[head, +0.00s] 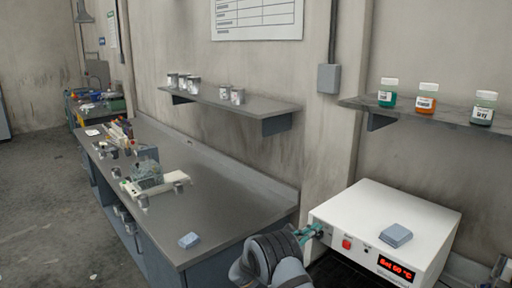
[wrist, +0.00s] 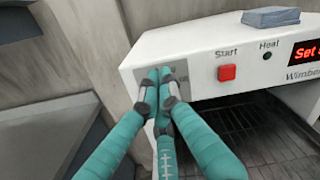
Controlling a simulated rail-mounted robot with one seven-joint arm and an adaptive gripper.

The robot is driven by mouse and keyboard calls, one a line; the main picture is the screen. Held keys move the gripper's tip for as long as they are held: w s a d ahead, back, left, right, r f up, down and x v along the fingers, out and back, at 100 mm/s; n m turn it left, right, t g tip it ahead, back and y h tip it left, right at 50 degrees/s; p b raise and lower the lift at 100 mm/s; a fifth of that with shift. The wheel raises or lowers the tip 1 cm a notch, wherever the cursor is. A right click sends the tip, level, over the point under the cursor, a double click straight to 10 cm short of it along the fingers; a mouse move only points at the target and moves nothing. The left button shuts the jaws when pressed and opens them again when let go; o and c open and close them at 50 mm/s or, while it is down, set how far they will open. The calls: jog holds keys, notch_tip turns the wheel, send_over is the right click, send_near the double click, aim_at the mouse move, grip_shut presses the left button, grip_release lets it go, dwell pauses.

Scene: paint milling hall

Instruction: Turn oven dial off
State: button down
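The white oven (head: 375,215) stands at the right in the head view. Its front panel also shows in the wrist view (wrist: 200,70), with a red Start button (wrist: 227,73), a Heat lamp and a red display (head: 396,268) reading "Set 60 °C". My gripper (wrist: 160,76) has teal fingers with their tips close together at the panel's left end, left of the Start button. It also shows in the head view (head: 313,231), at the oven's front left corner. A grey plate or marking shows behind the fingertips. The dial itself is not visible; the fingers may hide it.
A blue-grey block (head: 396,236) lies on the oven top. Below the panel is a dark opening with a wire rack (wrist: 240,125). A shelf (head: 430,114) with several jars hangs above the oven. A long workbench (head: 220,215) stands to the left.

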jog(key=shift+a+f, duration=0.15)
jog(key=shift+f, duration=0.15)
jog(key=shift+w+a+f+b, duration=0.4)
jog(key=shift+w+b, duration=0.25)
jog(key=shift+b, duration=0.25)
jog(key=shift+w+a+f+b, duration=0.15)
jog(key=shift+w+f+b, duration=0.1)
jog(key=shift+b, duration=0.2)
jog(key=shift+w+a+r, duration=0.1)
jog(key=shift+a+r, duration=0.05)
jog(key=v, duration=0.6)
jog(key=shift+w+a+r+p, duration=0.15)
jog(key=shift+a+p, duration=0.05)
jog(key=shift+p, duration=0.25)
